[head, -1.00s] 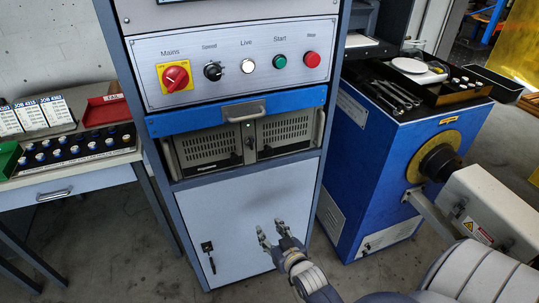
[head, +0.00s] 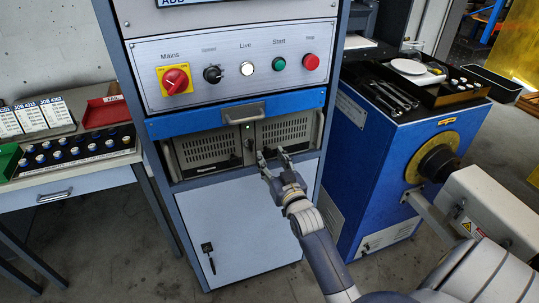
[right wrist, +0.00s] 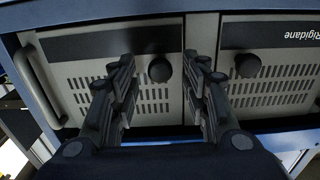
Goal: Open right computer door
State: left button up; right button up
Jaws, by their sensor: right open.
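The computer is a beige unit with two vented doors, set in the cabinet under a blue drawer. Its right door (head: 290,129) is shut in the head view. In the right wrist view, which is turned over, this door (right wrist: 70,80) is on the left, with a dark round knob (right wrist: 160,70). My right gripper (head: 271,153) is open in front of the right door's lower part. In the right wrist view, its fingers (right wrist: 160,63) lie on either side of the knob; I cannot tell if they touch it. My left gripper is out of view.
The left door (head: 208,149) is shut beside it, with its own knob (right wrist: 247,65). A blue drawer with a handle (head: 243,112) is just above. A grey lower cabinet door (head: 240,225) is below. A blue machine (head: 375,165) stands close on the right.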

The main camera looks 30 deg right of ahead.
jog(key=shift+x, duration=1.1)
grip_shut()
jog(key=shift+s+y, duration=0.2)
jog(key=shift+y, duration=0.1)
